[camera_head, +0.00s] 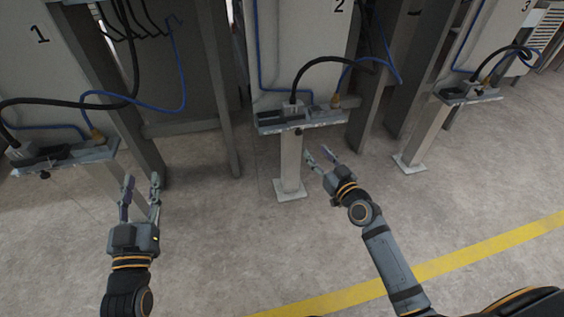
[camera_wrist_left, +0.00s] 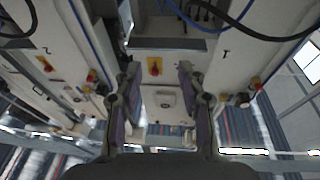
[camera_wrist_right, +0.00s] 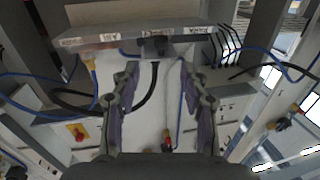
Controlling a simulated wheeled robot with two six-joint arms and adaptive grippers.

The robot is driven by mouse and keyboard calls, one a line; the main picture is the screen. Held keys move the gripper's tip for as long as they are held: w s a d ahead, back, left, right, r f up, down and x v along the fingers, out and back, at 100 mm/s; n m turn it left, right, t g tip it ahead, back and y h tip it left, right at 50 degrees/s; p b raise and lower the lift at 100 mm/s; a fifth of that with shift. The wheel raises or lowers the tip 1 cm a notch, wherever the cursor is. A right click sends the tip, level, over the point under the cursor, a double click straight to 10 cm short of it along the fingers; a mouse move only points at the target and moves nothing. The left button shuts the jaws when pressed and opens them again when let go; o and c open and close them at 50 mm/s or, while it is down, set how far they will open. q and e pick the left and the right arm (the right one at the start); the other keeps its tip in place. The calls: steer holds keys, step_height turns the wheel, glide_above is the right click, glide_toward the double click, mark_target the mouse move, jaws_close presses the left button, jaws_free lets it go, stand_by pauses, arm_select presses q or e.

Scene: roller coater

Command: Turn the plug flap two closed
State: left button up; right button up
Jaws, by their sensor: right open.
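Plug station two is a narrow shelf (camera_head: 300,119) under the panel marked 2. A black plug with a thick black cable (camera_head: 293,105) stands on it, beside a brass-coloured connector (camera_head: 336,101) on a blue cable. The flap itself is too small to tell apart, so I cannot see whether it is open or closed. The shelf (camera_wrist_right: 90,41) also shows in the right wrist view, with a dark knob-like part (camera_wrist_right: 155,45) at its middle. My right gripper (camera_head: 318,154) is open and empty, below and in front of this shelf, apart from it. My left gripper (camera_head: 141,187) is open and empty at the left.
A similar shelf (camera_head: 90,154) with cables stands under panel 1, close to my left gripper. Another shelf (camera_head: 470,96) stands under panel 3. A support post (camera_head: 290,160) holds up the middle shelf. The floor in front is clear, with a yellow line (camera_head: 440,266).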

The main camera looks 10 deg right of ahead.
mark_target(300, 134)
steer(key=x, duration=0.6)
steer(key=shift+w+a+r, duration=0.1)
steer(key=shift+w+r, duration=0.05)
steer(key=b+x, duration=0.1)
steer(key=x, duration=0.3)
steer(key=shift+w, duration=0.15)
arm_select(q)
steer(key=s+r+t, duration=0.2)
steer(key=r, duration=0.3)
steer(key=s+r+m+t+h, duration=0.1)
steer(key=s+r+t, duration=0.1)
steer(key=r, duration=0.4)
steer(key=shift+r+t, duration=0.2)
steer(key=shift+t, duration=0.6)
arm_select(e)
jaws_close()
